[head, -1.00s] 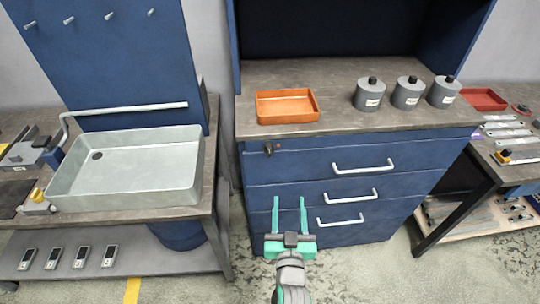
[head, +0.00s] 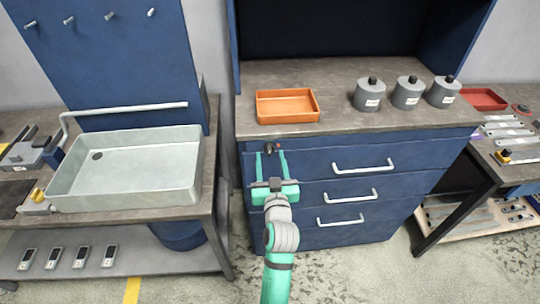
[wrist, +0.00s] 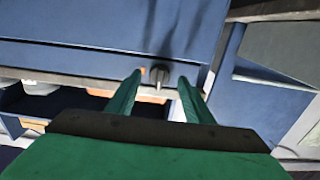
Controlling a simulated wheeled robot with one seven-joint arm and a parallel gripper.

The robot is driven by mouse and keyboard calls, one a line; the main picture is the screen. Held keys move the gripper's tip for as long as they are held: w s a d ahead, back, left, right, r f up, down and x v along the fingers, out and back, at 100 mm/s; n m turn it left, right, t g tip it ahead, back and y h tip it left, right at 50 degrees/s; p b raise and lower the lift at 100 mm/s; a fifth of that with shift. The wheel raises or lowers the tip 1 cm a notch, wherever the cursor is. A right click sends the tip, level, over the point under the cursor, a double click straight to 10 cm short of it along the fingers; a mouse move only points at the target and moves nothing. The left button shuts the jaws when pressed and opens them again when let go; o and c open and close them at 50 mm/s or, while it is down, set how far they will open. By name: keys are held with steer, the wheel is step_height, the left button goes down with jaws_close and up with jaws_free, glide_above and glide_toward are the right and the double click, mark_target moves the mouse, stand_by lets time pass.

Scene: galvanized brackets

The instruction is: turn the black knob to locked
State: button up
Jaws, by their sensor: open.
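The black knob (head: 268,148) is on the upper left of the blue drawer cabinet's front, just under the worktop edge. A small reddish mark shows beside it. My gripper (head: 270,153) is open, its two green fingers pointing at the cabinet front on either side of the knob in the picture.
The cabinet has drawers with white handles (head: 363,167) right of the knob. An orange tray (head: 287,121) and several grey canisters (head: 368,96) stand on the worktop above. A sink bench (head: 205,205) stands to the left, with a narrow floor gap between.

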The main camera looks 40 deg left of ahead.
steer(key=shift+x, duration=1.05)
steer(key=c, duration=1)
steer(key=shift+d, duration=0.1)
